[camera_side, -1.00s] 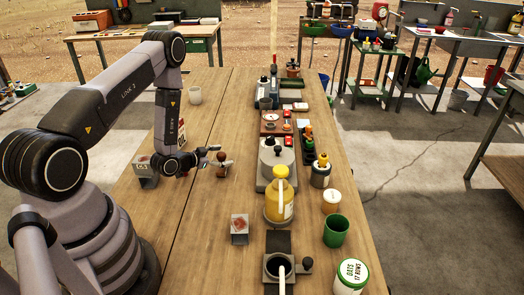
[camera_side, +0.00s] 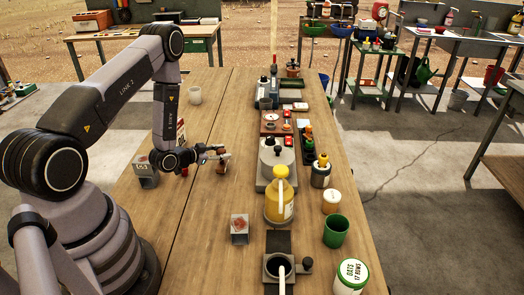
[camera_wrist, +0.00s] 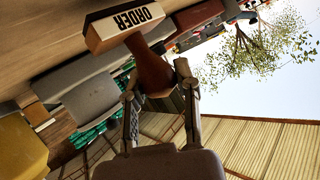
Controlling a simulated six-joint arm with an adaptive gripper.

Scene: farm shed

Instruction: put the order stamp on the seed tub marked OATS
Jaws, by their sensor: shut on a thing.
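The order stamp (camera_wrist: 150,62) has a brown handle and a pale block with a brown edge, lettered ORDER. My gripper (camera_wrist: 158,82) is shut on its handle, with one finger on each side. In the side view my gripper (camera_side: 212,152) holds the stamp (camera_side: 223,164) in the air over the left part of the bench, well apart from the tubs. The tub marked OATS (camera_side: 351,275) stands at the bench's near right corner, with a white lid, green rim and small sideways lettering. The lid looks bare.
A green cup (camera_side: 336,231), white-lidded tub (camera_side: 331,200) and yellow bottle (camera_side: 280,205) stand between the stamp and the near right corner. A dark stand (camera_side: 277,243) is left of the OATS tub. A small card block (camera_side: 239,228) stands nearer left. The bench's left middle is mostly clear.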

